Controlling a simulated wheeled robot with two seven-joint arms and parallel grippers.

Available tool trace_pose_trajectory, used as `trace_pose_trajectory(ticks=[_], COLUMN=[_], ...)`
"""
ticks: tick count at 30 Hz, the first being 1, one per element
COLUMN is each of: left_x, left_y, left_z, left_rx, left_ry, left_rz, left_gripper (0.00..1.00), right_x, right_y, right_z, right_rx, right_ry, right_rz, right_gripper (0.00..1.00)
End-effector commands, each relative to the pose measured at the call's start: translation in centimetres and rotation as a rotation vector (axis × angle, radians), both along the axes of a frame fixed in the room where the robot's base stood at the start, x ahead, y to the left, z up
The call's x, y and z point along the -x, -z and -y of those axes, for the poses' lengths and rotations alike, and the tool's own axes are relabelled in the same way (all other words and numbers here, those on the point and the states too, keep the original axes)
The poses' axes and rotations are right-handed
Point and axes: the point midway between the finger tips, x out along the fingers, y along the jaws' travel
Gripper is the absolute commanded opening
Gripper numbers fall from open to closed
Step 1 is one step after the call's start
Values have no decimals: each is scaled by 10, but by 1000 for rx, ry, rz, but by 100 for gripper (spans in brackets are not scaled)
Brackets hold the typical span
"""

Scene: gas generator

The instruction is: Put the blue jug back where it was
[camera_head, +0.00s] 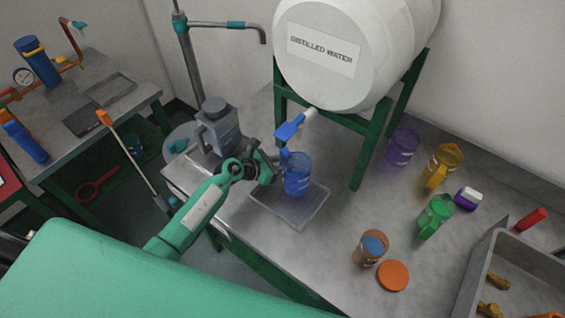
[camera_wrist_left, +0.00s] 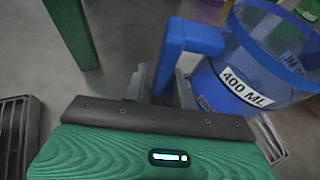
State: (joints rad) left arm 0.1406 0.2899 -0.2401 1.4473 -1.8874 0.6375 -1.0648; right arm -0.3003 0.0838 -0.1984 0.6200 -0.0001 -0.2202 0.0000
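The blue jug (camera_head: 298,178) stands upright, over or on the clear shallow tray (camera_head: 290,215), below and near the blue tap (camera_head: 291,128) of the white water tank. My left gripper (camera_head: 268,170) is at the jug's left side. In the left wrist view, the fingers of my left gripper (camera_wrist_left: 162,88) lie close on both sides of the handle of the blue jug (camera_wrist_left: 255,65), which is marked 400 ML. They look shut on it. Whether the jug's base touches the tray is hard to tell. My right gripper is not in view.
The white tank (camera_head: 350,50) rests on a green stand (camera_head: 362,150). A grey canister (camera_head: 218,130) stands left. Open table lies right of the tray.

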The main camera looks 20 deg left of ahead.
Motion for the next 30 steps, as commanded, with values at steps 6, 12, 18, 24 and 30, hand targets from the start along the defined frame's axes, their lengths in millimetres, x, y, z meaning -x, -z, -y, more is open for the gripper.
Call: trace_pose_trajectory(ticks=[6, 12, 18, 24, 30], left_x=[0, 1, 22, 50, 71], left_y=[0, -5, -13, -28, -41], left_z=[0, -1, -20, -46, -65], left_rx=[0, 0, -4, -5, -2], left_ry=[0, 0, 1, 2, 0], left_rz=[0, 0, 1, 0, -1], left_gripper=[34, 34, 34, 34, 34], right_x=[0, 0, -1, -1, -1], right_y=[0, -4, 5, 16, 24], right_z=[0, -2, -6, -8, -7], right_rx=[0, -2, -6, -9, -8], right_ry=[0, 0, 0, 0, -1], right_rz=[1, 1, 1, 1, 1], right_gripper=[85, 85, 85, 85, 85])
